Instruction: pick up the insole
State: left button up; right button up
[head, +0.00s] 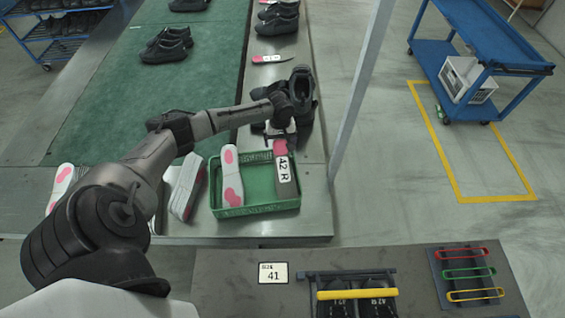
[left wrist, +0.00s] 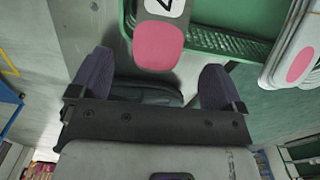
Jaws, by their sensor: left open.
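A dark insole labelled "42 R" (head: 286,178) with a pink end lies in the green tray (head: 262,208), its far end over the tray's far rim. Its pink end shows in the left wrist view (left wrist: 158,46). A white insole with pink patches (head: 231,178) lies in the tray's left part. My left gripper (head: 280,139) is over the far rim, at the pink end of the "42 R" insole. In the left wrist view its open fingers (left wrist: 156,62) stand apart, one toward each side of that end, with nothing gripped. My right gripper is not in view.
Black shoes (head: 302,95) stand just beyond the gripper on the metal bench. More white insoles (head: 184,188) are stacked left of the tray. A front table holds a size sign "41" (head: 273,273), shoes under a yellow bar (head: 357,293) and a rack of coloured handles (head: 468,272). A post (head: 360,80) rises at right.

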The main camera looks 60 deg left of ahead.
aim_at(280, 149)
pick_arm(q)
jog(key=shift+a+f+b, duration=0.1)
jog(key=shift+f+b, duration=0.45)
jog(key=shift+f, duration=2.2)
jog(key=shift+c, duration=0.3)
jog(key=shift+f, duration=0.1)
jog(key=c, duration=1.2)
